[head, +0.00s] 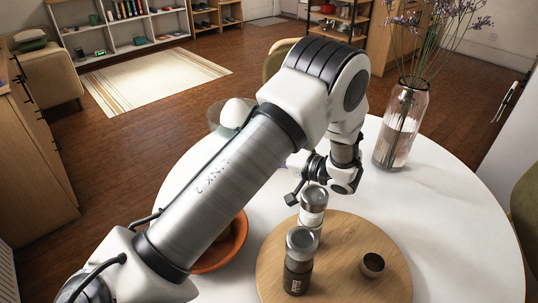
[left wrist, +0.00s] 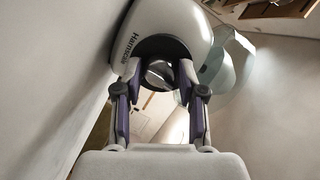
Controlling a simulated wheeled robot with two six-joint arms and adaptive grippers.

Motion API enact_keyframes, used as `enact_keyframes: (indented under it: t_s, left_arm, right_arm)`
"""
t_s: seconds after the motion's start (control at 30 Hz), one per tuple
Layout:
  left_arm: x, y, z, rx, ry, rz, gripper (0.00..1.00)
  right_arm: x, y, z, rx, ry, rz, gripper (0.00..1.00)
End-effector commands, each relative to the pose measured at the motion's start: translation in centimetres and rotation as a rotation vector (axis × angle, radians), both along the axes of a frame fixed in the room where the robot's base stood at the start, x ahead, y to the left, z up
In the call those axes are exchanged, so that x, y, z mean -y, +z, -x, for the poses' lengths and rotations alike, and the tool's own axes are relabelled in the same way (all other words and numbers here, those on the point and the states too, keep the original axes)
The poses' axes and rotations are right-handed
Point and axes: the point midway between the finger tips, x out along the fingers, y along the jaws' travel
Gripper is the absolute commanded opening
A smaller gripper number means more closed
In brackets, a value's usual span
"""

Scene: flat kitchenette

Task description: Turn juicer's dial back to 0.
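The juicer (head: 237,112) shows in the head view only as a white dome with a clear bowl around it, behind my left arm; its front is hidden there. In the left wrist view the white juicer body (left wrist: 190,22) with dark lettering fills the top, and a round silvery dial (left wrist: 160,74) sits in a dark recess. My left gripper (left wrist: 161,82) points at the dial, with one finger on each side of it. The fingers stand apart; I cannot tell whether they touch the dial. In the head view the left gripper is partly hidden by my arm. My right gripper is not in view.
A round wooden board (head: 335,270) holds two jars with metal lids, the nearer jar (head: 299,262) and the farther jar (head: 313,207), and a small brown cup (head: 372,265). An orange bowl (head: 232,245) lies under my arm. A glass vase (head: 400,125) with flowers stands at the right.

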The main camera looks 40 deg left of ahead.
Motion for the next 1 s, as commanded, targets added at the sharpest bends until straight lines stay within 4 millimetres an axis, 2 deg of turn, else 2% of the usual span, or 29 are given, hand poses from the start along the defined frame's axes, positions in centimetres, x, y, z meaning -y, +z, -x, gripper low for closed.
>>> enact_keyframes:
  t_s: [0.37,0.47,0.7,0.8,1.0]
  left_arm:
    - [0.0,0.4,-0.1,0.001,-0.002,-0.001,0.59]
    - [0.0,1.7,-0.1,0.004,-0.001,-0.002,0.59]
    - [0.0,7.3,0.0,0.005,0.000,-0.001,0.59]
    - [0.0,9.0,0.0,0.003,0.000,-0.002,0.59]
    - [0.0,10.1,0.0,-0.001,0.000,-0.001,0.59]
  right_arm:
    - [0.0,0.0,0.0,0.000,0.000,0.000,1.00]
    - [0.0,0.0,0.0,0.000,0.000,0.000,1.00]
    - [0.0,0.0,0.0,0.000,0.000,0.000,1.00]
    - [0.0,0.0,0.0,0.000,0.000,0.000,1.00]
    - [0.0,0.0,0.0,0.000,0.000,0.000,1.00]
